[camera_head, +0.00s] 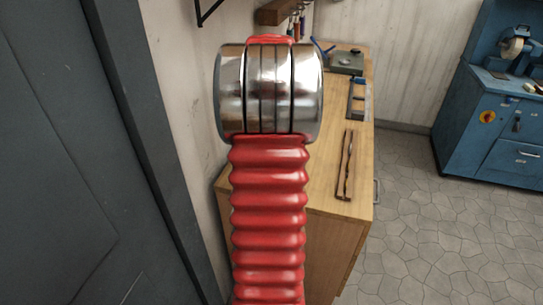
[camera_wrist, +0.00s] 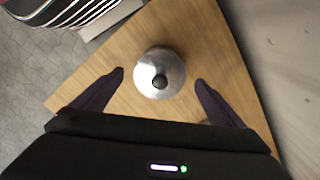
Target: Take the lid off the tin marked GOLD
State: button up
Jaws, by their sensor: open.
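A round silvery tin lid with a black knob (camera_wrist: 159,78) shows from above in the wrist view, on a wooden surface. No GOLD marking is readable, and the tin's body under the lid is mostly hidden. My gripper (camera_wrist: 160,77) is open, with one dark finger to the left of the lid and one to the right. Both fingertips appear apart from it, with wood showing in the gaps. How far they are above the surface I cannot tell. The head view shows neither the gripper nor the tin; my arm covers part of the scene.
In the head view, a wooden bench (camera_head: 330,205) runs along the wall, carrying a brown narrow item (camera_head: 346,165), a blue-edged frame (camera_head: 357,100) and a dark box (camera_head: 347,62). A blue machine cabinet (camera_head: 490,130) stands right. Tiled floor between is clear. A dark panel (camera_head: 55,150) is at left.

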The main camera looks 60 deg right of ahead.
jog(key=shift+f, duration=0.4)
jog(key=shift+c, duration=0.3)
jog(key=c, duration=1.1)
